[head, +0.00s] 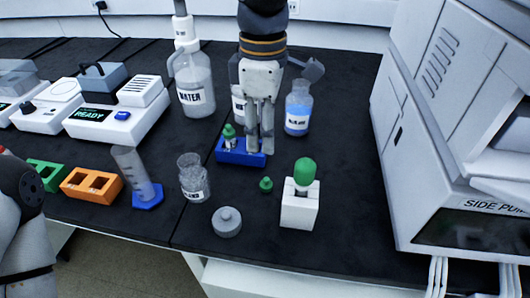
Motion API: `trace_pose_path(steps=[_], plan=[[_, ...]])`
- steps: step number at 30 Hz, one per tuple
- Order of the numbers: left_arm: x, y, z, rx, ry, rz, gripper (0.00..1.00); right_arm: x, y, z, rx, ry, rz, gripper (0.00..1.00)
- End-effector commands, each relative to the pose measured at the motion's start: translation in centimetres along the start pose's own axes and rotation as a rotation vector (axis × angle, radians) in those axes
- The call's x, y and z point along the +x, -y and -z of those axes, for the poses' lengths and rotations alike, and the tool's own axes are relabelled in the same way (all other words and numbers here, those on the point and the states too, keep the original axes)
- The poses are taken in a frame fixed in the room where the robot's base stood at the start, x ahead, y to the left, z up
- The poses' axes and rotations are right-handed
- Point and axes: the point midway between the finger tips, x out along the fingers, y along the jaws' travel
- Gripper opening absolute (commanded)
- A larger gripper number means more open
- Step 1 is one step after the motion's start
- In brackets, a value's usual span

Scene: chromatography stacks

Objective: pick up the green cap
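A small green cap (266,184) lies on the black bench, between the blue rack (226,157) and a white block. My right gripper (260,150) points down behind the cap, with its fingertips at the right part of the blue rack. Its fingers are close together; whether they are shut or hold something between them is unclear. The gripper is apart from the green cap. A vial with a green top (229,132) stands in the left part of the rack. Part of my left arm (24,225) shows at the left edge, but its gripper is out of view.
A white block (299,211) with a green rounded top (305,171) stands right of the cap. A grey weight-like lid (227,221) and a glass jar (192,178) are nearby. Bottles (298,108) stand behind. A large instrument (455,120) fills the right side.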

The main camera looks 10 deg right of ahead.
Motion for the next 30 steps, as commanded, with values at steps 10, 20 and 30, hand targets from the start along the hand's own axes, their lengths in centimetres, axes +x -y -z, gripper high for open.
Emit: trace_pose_path(steps=[10,20,30], plan=[[0.7,0.1,-0.6,0.0,0.023,0.001,0.0,6.7,0.1,-0.1,0.001,0.004,0.005,0.35],[1.1,0.1,-0.7,0.0,0.032,0.002,0.0,11.9,0.0,-0.6,0.002,0.003,0.004,0.35],[1.1,0.1,-0.7,0.001,0.031,0.002,0.0,12.0,-0.1,-0.5,0.002,0.001,0.001,0.14]])
